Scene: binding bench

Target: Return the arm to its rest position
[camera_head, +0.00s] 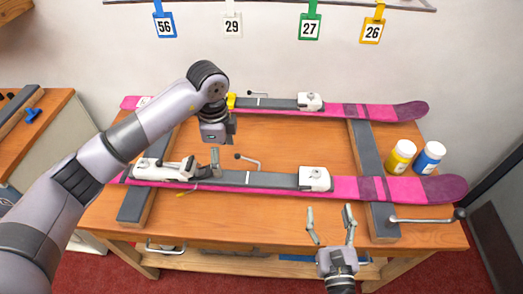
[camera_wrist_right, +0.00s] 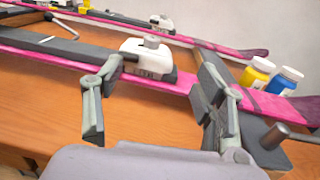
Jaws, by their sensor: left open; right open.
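My left arm reaches in from the left, and its left gripper (camera_head: 215,160) hangs open above the near pink ski (camera_head: 262,180), close to the binding's rear part (camera_head: 165,170). One finger is seen; the other is mostly hidden, and I cannot tell whether it touches the ski. My right gripper (camera_head: 330,212) is open and empty at the bench's front, on the near side of the near ski. Its spread fingers also show in the right wrist view (camera_wrist_right: 163,110), with the ski and white toe piece (camera_wrist_right: 148,58) beyond them.
A far pink ski (camera_head: 375,110) lies behind on the wooden bench (camera_head: 285,215). Grey supports (camera_head: 367,150) cross under the skis. A yellow bottle (camera_head: 400,157) and a blue bottle (camera_head: 429,158) stand at right. A crank handle (camera_head: 425,219) juts out at front right. Number tags hang behind.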

